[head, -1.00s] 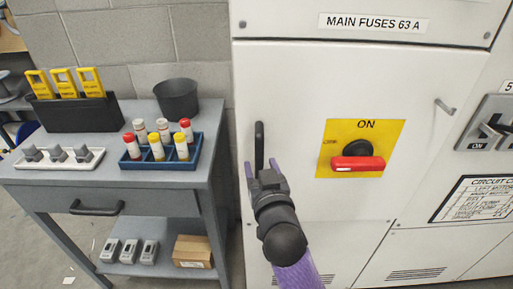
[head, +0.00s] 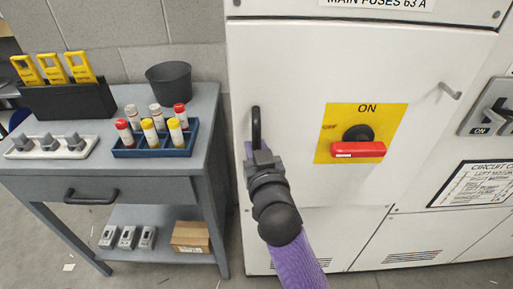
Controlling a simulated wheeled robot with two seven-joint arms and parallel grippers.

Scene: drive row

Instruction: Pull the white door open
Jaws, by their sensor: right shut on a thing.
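The white door (head: 290,80) is a flat cabinet panel in the head view, and it looks closed. A black upright handle (head: 256,122) sits near its left edge. My right gripper (head: 257,147) is at the lower part of the handle and shut on it; its fingertips are partly hidden by the gripper's own body. A yellow plate (head: 336,118) marked ON with a red rotary switch (head: 358,149) is on the door, right of the handle. My left gripper is not in view.
A grey workbench (head: 150,185) stands close to the left of the cabinet. It holds a blue rack (head: 180,152) of capped tubes, a black bucket (head: 169,83) and a black box (head: 65,103) with yellow items. Grey floor shows below.

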